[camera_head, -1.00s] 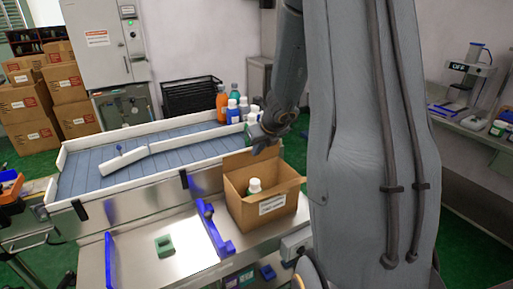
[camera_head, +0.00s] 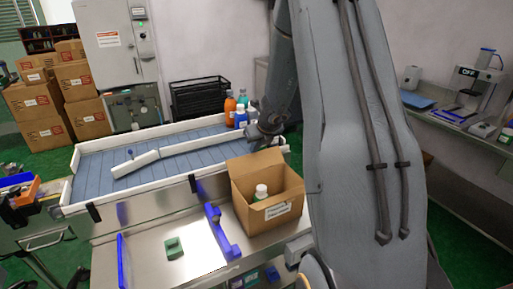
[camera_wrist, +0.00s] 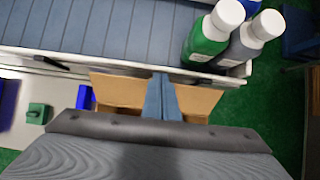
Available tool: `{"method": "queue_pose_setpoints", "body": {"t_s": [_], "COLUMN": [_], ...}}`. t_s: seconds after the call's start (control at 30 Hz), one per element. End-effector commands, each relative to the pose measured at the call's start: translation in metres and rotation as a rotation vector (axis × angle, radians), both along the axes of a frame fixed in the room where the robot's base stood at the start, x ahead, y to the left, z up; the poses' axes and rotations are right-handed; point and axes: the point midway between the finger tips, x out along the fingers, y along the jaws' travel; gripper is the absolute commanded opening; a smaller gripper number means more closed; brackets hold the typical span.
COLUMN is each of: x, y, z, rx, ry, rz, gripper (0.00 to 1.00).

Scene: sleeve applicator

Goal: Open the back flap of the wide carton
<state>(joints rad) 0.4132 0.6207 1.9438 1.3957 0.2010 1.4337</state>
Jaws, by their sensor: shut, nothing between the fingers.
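The wide carton (camera_head: 254,215) is a brown box with a white label, standing on the metal bench. Its top is open, and a white-capped bottle (camera_head: 261,191) shows inside. The back flap (camera_head: 254,163) stands up along the far edge, on the conveyor side; its exact tilt is hard to tell. In the wrist view the flap (camera_wrist: 118,90) shows on both sides of my gripper (camera_wrist: 161,82). The fingers are shut and empty, overlapping the flap's middle; I cannot tell if they touch it. In the head view my gripper (camera_head: 257,138) is just beyond the flap, partly hidden.
The conveyor (camera_head: 150,160) with white rails runs behind the carton. Several bottles stand near its right end, among them a green one (camera_wrist: 207,38). A blue guide (camera_head: 219,232) and a green block (camera_head: 174,248) are on the bench left of the carton.

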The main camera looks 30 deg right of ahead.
Motion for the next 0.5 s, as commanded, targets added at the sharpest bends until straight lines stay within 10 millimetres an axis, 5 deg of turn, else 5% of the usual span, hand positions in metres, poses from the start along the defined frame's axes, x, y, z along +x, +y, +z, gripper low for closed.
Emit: {"method": "queue_pose_setpoints", "body": {"t_s": [0.5], "x": [0.0068], "y": [-0.0005], "z": [-0.0072], "rx": [0.0], "ry": [0.0], "rz": [0.0], "gripper": [0.0]}}
